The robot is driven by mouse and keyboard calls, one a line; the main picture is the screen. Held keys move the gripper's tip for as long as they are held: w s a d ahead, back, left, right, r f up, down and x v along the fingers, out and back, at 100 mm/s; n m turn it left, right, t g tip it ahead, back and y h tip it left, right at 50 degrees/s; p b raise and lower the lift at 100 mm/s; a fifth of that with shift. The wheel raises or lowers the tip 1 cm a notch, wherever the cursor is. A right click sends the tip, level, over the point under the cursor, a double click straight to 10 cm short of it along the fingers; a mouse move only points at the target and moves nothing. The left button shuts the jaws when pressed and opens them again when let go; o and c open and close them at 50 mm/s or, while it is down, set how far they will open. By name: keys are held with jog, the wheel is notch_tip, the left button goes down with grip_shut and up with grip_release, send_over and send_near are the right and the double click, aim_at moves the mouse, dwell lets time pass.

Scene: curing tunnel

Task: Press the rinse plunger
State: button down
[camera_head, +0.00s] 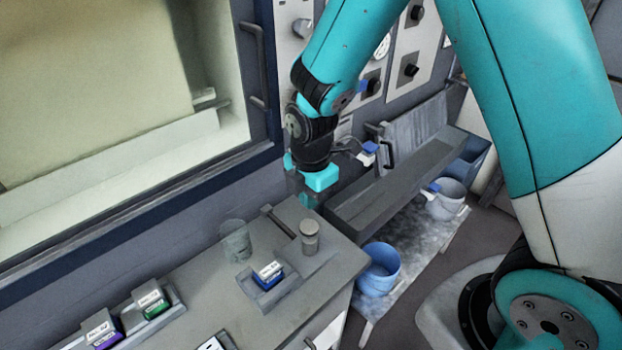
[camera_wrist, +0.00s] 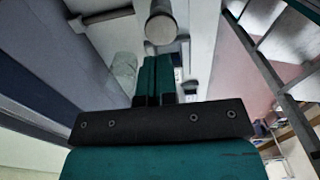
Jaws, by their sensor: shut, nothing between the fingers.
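A short upright grey cylinder with a pale round top (camera_head: 309,237) stands near the right end of the counter; it looks like the rinse plunger, though no label on it is readable. It also shows in the wrist view as a round-ended cylinder (camera_wrist: 161,28), just beyond my fingertips. My gripper (camera_head: 307,203) is shut and empty, behind the cylinder in the head view and apart from it there. In the wrist view my two teal fingers (camera_wrist: 154,62) lie together, pointing towards the cylinder. Whether they touch it cannot be told.
A clear cup (camera_head: 235,241) stands on the counter (camera_head: 215,295) left of the cylinder. A blue labelled box (camera_head: 268,275) sits in front of it. Green (camera_head: 152,302) and purple (camera_head: 103,334) boxes stand further left.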

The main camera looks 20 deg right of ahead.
aim_at(311, 225)
jog(key=shift+r+b, duration=0.4)
jog(key=shift+r, duration=2.1)
jog(key=shift+s+r+b, duration=0.1)
jog(key=shift+r+b, duration=0.9)
jog(key=shift+r, duration=0.3)
notch_tip(311, 225, down, 14)
jog(key=p, duration=0.4)
